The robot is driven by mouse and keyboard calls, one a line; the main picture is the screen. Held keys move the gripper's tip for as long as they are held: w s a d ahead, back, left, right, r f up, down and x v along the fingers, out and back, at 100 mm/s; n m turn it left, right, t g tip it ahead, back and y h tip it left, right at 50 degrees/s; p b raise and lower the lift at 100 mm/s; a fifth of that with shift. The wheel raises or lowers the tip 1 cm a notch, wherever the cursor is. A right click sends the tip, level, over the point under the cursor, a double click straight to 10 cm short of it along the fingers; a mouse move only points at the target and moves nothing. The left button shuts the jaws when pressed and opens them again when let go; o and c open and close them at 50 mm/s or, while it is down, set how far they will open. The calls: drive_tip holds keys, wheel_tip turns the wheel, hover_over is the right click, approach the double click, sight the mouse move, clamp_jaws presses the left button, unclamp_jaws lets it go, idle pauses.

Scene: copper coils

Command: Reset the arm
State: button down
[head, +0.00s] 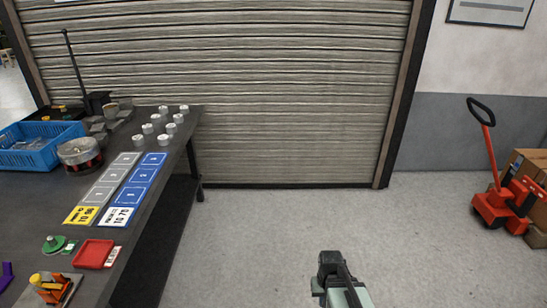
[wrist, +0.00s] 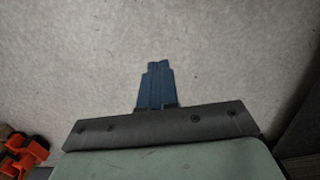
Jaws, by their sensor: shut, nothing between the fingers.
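My gripper shows in the wrist view (wrist: 158,70), with its two blue fingers pressed together and nothing between them. Only bare floor lies behind the fingertips there. In the head view, part of my arm shows at the bottom, right of centre, over open floor and clear of the table; the fingers cannot be made out there. No object is touching the gripper.
A dark table (head: 150,235) fills the left side, with a blue crate (head: 38,146), several small metal cylinders (head: 163,139), numbered mats (head: 132,195) and a red tray (head: 93,254). An orange pallet jack (head: 500,200) stands at right beside cardboard boxes (head: 533,165). The floor (head: 270,240) between is clear.

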drive_tip(key=s+f+g, duration=0.3)
drive_tip(key=s+f, duration=0.5)
drive_tip(key=s, duration=0.5)
drive_tip(key=s+f+g, duration=0.3)
drive_tip(key=s+f, duration=0.6)
drive_tip(key=s, duration=0.5)
drive_tip(key=shift+f, duration=0.15)
